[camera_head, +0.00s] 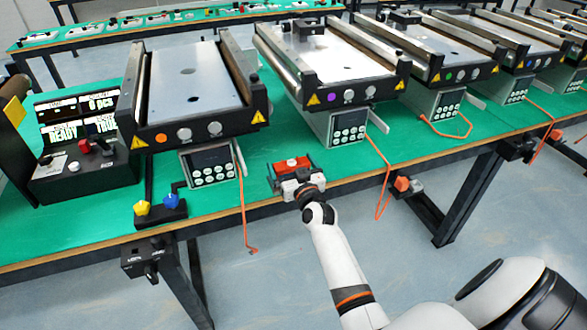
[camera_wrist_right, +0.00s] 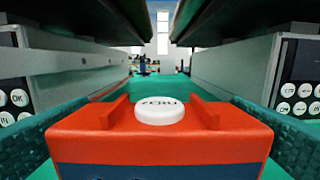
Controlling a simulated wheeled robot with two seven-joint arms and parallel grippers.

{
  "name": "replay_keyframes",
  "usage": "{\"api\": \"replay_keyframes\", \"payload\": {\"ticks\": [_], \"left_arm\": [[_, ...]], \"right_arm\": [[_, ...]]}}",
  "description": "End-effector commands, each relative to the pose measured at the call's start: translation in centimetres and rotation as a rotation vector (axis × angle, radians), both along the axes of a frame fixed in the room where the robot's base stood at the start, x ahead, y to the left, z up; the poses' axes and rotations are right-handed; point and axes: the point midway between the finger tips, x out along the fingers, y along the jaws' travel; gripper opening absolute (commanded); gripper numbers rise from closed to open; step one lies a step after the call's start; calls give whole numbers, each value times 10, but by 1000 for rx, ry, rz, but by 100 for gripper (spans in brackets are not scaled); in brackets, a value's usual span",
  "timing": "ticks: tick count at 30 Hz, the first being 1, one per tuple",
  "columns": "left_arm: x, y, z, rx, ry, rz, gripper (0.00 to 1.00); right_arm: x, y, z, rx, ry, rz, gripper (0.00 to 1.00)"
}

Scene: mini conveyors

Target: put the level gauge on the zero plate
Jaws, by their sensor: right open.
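A red block, which looks like the level gauge (camera_head: 292,163), lies on the green bench top near its front edge. In the right wrist view the red block (camera_wrist_right: 95,138) fills the lower middle, with a white round button marked ZERO on top and a dark blue lower front. My right gripper (camera_head: 291,174) is open, with one finger on each side of the block. Whether the fingers touch it cannot be told. I cannot pick out the zero plate with certainty. My left gripper is not in view.
Mini conveyors (camera_head: 188,85) stand left and right of the block, with control boxes (camera_head: 210,164) below them. A display unit (camera_head: 85,150) is at the left, and a dark stand with yellow and blue knobs (camera_head: 160,213) sits near the edge. Orange cables hang over the bench edge.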

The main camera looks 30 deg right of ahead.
Motion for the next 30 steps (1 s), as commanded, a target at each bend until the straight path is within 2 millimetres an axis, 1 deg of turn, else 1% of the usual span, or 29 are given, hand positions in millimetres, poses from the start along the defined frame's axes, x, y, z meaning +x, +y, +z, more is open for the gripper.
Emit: {"api": "replay_keyframes", "payload": {"ticks": [1,2,5,8,12,15,18,21,24,30], "left_arm": [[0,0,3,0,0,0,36],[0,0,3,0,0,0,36],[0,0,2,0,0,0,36],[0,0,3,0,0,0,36],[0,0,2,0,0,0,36],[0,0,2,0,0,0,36],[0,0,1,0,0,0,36],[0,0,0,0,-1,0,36],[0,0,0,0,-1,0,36],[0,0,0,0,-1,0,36]], "right_arm": [[0,0,4,1,-1,0,100],[-2,1,3,1,0,0,100],[-15,4,1,1,2,0,100],[-34,8,2,0,2,-1,100],[-65,16,1,1,2,0,100],[-85,21,1,-1,2,0,100],[-100,24,1,0,1,0,100],[-110,27,2,0,1,0,100],[-116,28,2,0,0,0,100],[-117,28,3,1,0,0,100]]}}
